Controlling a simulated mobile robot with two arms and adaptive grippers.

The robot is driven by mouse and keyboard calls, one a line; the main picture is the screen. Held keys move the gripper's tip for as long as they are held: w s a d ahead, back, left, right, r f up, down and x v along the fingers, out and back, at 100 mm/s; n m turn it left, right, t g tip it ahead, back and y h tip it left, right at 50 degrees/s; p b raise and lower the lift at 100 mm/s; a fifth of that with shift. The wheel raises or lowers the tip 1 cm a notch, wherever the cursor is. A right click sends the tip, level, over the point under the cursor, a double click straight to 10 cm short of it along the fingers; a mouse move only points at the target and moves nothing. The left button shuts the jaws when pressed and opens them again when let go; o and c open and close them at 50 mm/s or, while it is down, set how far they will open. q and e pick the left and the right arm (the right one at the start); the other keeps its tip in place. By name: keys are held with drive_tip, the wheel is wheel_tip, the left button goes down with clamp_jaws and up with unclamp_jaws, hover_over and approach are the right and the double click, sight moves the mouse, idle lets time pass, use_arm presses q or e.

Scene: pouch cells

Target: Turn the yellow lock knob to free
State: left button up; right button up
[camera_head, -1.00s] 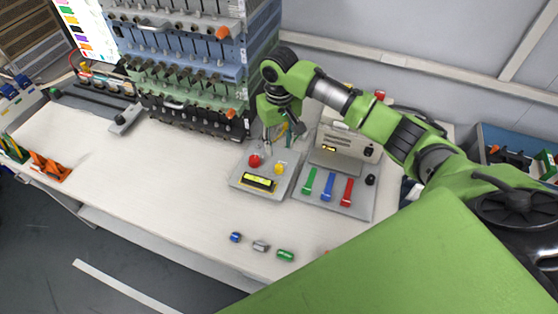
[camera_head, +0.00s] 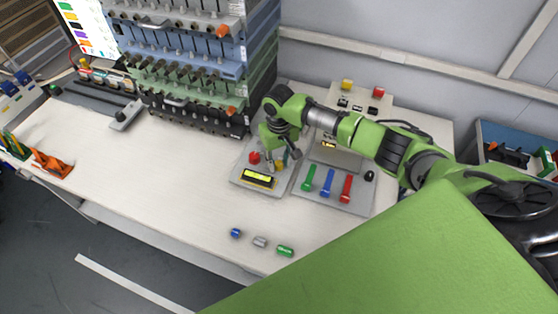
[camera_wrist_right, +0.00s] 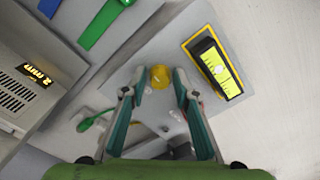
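The yellow bar also shows in the head view (camera_head: 258,180). My right gripper (camera_wrist_right: 158,84) is open above the panel, with one fingertip on either side of the round yellow knob. Small gaps show between knob and fingertips; I cannot tell their height difference. In the head view the right gripper (camera_head: 275,167) partly hides the knob. My left gripper is not in view.
Beside the panel is a plate with green (camera_head: 309,178), blue (camera_head: 327,182) and red (camera_head: 346,188) levers. A device with a lit display (camera_wrist_right: 35,75) stands behind it. A rack (camera_head: 190,75) stands at the back left. Several small parts lie near the front edge.

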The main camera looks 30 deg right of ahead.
clamp_jaws()
drive_tip(key=shift+r+n, duration=0.1)
drive_tip(key=shift+n, duration=0.2)
drive_tip(key=n+p, duration=0.1)
drive_tip(key=n, duration=0.1)
drive_tip(key=shift+n+p, duration=0.3)
drive_tip(key=shift+p, duration=0.05)
drive_tip(key=n+p, duration=0.1)
drive_tip(key=n, duration=0.2)
drive_tip(key=shift+n, duration=0.3)
drive_tip(key=n, duration=0.4)
drive_tip(key=shift+w, duration=0.1)
drive_tip(key=shift+n, duration=2.5)
